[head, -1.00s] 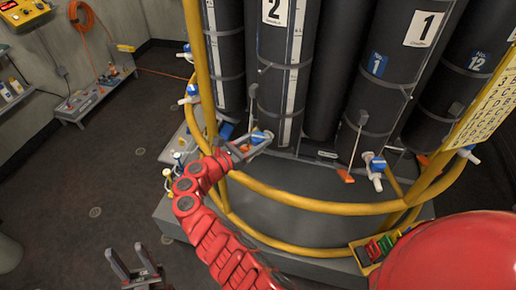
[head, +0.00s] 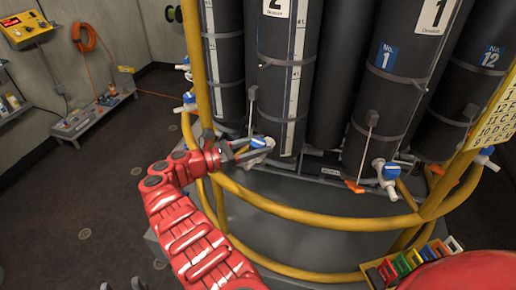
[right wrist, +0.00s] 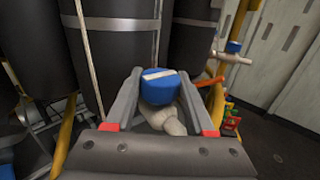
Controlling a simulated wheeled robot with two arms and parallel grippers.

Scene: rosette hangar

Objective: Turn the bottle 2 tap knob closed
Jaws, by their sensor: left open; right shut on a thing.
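Bottle 2 (head: 271,75) is the tall dark cylinder under the "2" label in the head view. Its tap has a blue knob (head: 258,142) on a white body at the bottle's foot. My right gripper (head: 262,150), on the red arm, is shut on this knob. In the right wrist view the blue knob (right wrist: 160,87) sits between the two grey fingers (right wrist: 158,95), with a white stripe running roughly crosswise on top. The pale tap body (right wrist: 165,121) shows below it. My left gripper (head: 110,284) is open and empty at the bottom left edge, mostly cut off.
A yellow rail (head: 320,216) curves in front of the bottles, below my right gripper. Bottle 1's tap (head: 389,173) stands to the right, and more blue taps (head: 188,100) are at the left. A box of coloured tags (head: 410,262) is at the lower right.

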